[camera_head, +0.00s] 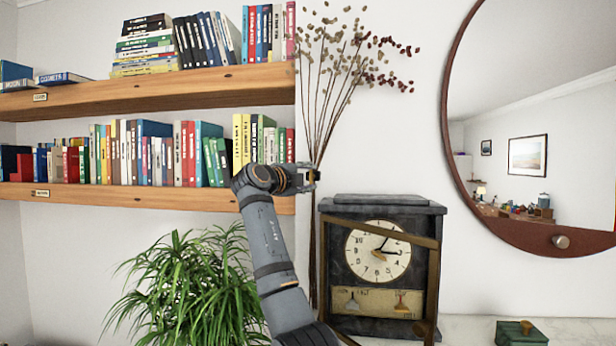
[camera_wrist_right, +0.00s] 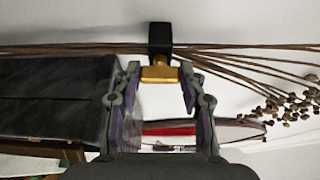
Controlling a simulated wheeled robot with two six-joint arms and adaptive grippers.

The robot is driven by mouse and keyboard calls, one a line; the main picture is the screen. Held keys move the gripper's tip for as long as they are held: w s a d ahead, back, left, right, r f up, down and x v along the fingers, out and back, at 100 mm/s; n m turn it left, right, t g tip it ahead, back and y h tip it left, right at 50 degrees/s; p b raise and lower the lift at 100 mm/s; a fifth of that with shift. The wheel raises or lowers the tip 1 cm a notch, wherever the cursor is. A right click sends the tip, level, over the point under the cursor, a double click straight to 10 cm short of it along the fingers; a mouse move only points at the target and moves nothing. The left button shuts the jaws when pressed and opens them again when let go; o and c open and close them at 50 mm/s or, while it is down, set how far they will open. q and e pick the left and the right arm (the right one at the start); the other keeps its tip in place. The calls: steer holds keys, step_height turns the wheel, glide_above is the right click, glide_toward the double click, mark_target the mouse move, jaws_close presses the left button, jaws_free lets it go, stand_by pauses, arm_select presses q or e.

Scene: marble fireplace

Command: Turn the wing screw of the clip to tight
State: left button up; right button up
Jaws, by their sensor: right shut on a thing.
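The clip (camera_wrist_right: 160,38) is a small black block around the dried stems, in the right wrist view. Its brass wing screw (camera_wrist_right: 160,75) points toward my right gripper. In that view my right gripper (camera_wrist_right: 160,72) has a finger on each side of the wing screw and is shut on it. In the head view my right gripper (camera_head: 308,178) is at the stems, above the left side of the clock; the clip and screw are mostly hidden there. The screw's exact turn is hard to tell. My left gripper is not in view.
The dried stems (camera_head: 325,90) rise along the wall beside wooden bookshelves (camera_head: 225,82). A dark mantel clock (camera_head: 427,285) stands right below. A round mirror (camera_head: 460,130) hangs at the right. A leafy plant (camera_head: 185,290) is at lower left, and a small green box (camera_head: 522,335) lies at lower right.

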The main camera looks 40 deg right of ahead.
steer(key=shift+f, duration=0.1)
stand_by(0.3)
steer(key=o, duration=1.1)
steer(key=shift+o, duration=0.2)
steer(key=v, duration=1.2)
